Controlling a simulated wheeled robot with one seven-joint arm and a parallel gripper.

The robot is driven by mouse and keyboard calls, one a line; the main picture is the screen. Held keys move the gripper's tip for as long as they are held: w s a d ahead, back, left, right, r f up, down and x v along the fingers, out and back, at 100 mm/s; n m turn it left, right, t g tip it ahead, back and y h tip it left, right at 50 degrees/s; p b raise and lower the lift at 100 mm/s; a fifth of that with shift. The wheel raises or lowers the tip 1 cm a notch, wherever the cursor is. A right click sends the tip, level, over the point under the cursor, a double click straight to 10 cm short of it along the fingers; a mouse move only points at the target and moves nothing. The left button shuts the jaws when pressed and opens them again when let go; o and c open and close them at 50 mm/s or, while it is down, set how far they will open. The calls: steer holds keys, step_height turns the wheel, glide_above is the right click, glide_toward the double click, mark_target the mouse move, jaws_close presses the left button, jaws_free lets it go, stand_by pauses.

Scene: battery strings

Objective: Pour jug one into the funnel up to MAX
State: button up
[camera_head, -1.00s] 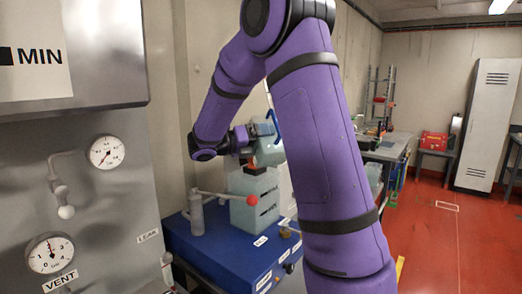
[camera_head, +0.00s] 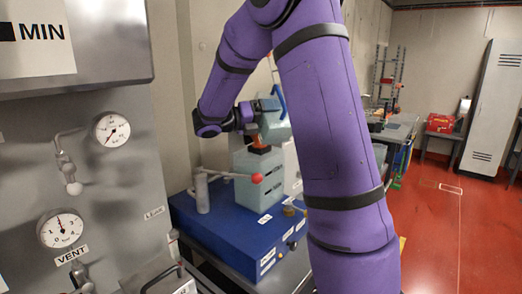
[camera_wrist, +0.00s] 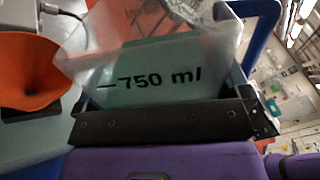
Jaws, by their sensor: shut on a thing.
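My gripper (camera_head: 246,115) is shut on a translucent jug (camera_head: 274,126) and holds it above the pale green cell box (camera_head: 258,185). In the wrist view the jug (camera_wrist: 225,45) is close up, with a "750 ml" mark and greenish liquid behind it; the dark gripper bar (camera_wrist: 165,125) lies across its near side. An orange funnel (camera_head: 258,144) sits on top of the box, just below and left of the jug. The funnel (camera_wrist: 35,72) also shows left of the jug in the wrist view, apart from it. I see no stream of liquid. Level marks on the box are too small to read.
A red-knobbed lever on a grey post (camera_head: 202,193) stands beside the box on the blue base (camera_head: 215,235). A steel panel with gauges (camera_head: 112,130) is at the left. A bench (camera_head: 398,132) and red floor (camera_head: 440,230) lie to the right.

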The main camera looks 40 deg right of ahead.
steer(key=shift+r, duration=0.2)
steer(key=shift+w+r+n, duration=0.1)
steer(key=shift+r+n, duration=0.25)
steer(key=shift+n, duration=0.35)
steer(key=shift+r, duration=0.2)
stand_by(0.7)
steer(key=shift+w+d+r+n, duration=0.1)
steer(key=shift+r+n, duration=0.25)
steer(key=shift+n, duration=0.35)
steer(key=shift+w, duration=0.1)
stand_by(0.4)
steer(key=shift+f, duration=0.1)
